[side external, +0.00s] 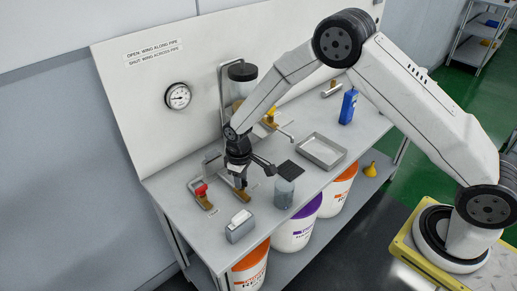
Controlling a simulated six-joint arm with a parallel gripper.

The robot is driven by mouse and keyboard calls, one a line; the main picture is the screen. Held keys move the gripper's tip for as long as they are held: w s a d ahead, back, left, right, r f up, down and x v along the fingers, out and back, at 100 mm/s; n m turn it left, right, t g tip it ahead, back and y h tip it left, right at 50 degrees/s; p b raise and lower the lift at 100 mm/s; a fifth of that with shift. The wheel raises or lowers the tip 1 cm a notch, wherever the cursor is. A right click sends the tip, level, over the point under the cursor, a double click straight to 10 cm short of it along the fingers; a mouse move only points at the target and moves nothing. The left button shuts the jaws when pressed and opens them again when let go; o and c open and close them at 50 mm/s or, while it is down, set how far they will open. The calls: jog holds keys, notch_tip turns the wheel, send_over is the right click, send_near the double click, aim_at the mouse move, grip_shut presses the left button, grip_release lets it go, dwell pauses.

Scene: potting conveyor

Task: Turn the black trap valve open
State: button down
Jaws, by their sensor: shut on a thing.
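My gripper (239,180) points down at the left part of the bench, over a small brass valve body (241,194). It is shut on that valve's wing, which I take to be the black trap valve's. The jaws and dark gripper body hide most of the wing, so I cannot tell whether it lies along or across the pipe. A valve with a red wing (201,190) stands just left of my gripper. A valve with a yellow wing (270,118) stands farther back and right.
A jar with a dark lid (284,188) and a grey box (240,226) stand near the front edge. A metal tray (323,150) and blue bottle (348,106) are to the right. A pressure gauge (178,96) and a wing-position sign (153,50) are on the back panel.

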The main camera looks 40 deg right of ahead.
jog(key=m, duration=0.4)
jog(key=shift+m, duration=0.3)
dwell(0.4)
jog(key=c, duration=0.7)
grip_release()
jog(key=shift+o, duration=0.2)
jog(key=shift+r, duration=0.15)
jog(key=shift+r, duration=3.8)
